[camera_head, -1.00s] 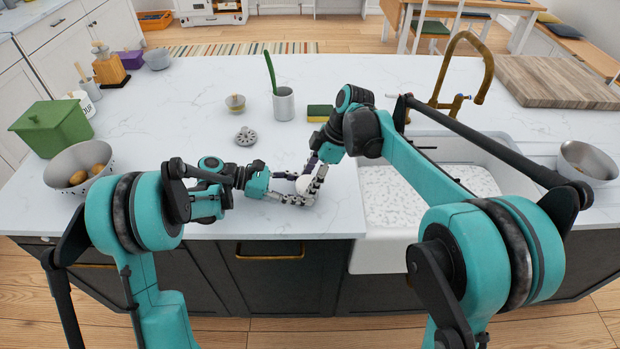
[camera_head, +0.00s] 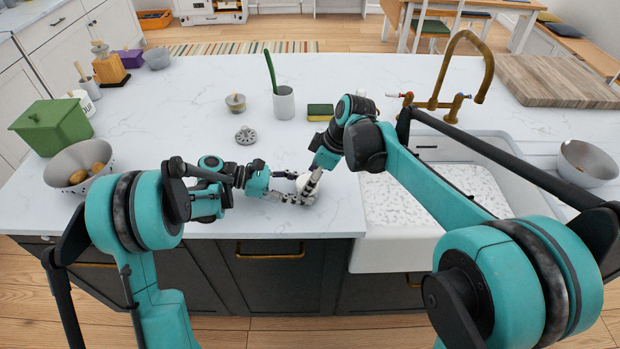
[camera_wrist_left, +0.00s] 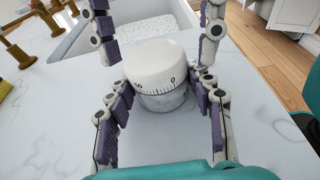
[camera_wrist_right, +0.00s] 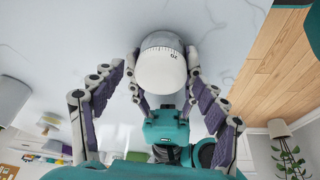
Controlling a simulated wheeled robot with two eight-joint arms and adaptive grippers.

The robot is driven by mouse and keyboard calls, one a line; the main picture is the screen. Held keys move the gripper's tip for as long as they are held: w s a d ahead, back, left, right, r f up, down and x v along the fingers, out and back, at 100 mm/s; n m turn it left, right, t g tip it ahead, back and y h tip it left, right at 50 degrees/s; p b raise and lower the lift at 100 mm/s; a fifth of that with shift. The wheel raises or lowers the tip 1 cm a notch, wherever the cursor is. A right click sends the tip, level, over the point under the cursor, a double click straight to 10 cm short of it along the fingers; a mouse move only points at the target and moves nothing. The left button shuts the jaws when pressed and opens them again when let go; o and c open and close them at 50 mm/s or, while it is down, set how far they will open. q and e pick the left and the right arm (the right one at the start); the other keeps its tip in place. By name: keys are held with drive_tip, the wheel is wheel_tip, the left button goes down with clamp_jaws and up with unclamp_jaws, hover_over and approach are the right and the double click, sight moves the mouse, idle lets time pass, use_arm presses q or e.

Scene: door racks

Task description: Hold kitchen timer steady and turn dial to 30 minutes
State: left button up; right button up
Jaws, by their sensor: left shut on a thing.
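The kitchen timer (camera_wrist_left: 158,78) is a white round dial with tick marks around its rim over a marbled grey-white base. It stands upright on the counter near the front edge; in the right wrist view (camera_wrist_right: 162,68) its rim shows a number that looks like 20, upside down. My left gripper (camera_head: 297,189) comes from the left, low, and is shut on the timer's base. My right gripper (camera_head: 310,187) reaches down over the timer. Its fingers are spread on either side of the dial; whether they touch it is unclear. In the head view the fingers partly hide the timer.
The sink (camera_head: 440,255) lies just right of the timer, with a brass faucet (camera_head: 468,75) behind. A grey drain strainer (camera_head: 245,135), a small lidded pot (camera_head: 236,102), a utensil cup (camera_head: 284,103) and a sponge (camera_head: 320,112) stand farther back. A colander (camera_head: 57,168) is at left.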

drive_tip(key=v, duration=1.2)
drive_tip(key=a+f+n, duration=0.1)
drive_tip(key=f, duration=0.2)
drive_tip(key=w+a+f+n, duration=0.1)
drive_tip(key=f, duration=0.3)
drive_tip(key=a+f+n+g, duration=0.1)
drive_tip(key=a+f, duration=0.1)
drive_tip(key=f, duration=0.2)
drive_tip(key=shift+w+n, duration=0.2)
drive_tip(key=shift+n, duration=0.1)
drive_tip(key=shift+c, duration=0.3)
drive_tip(key=c, duration=1.1)
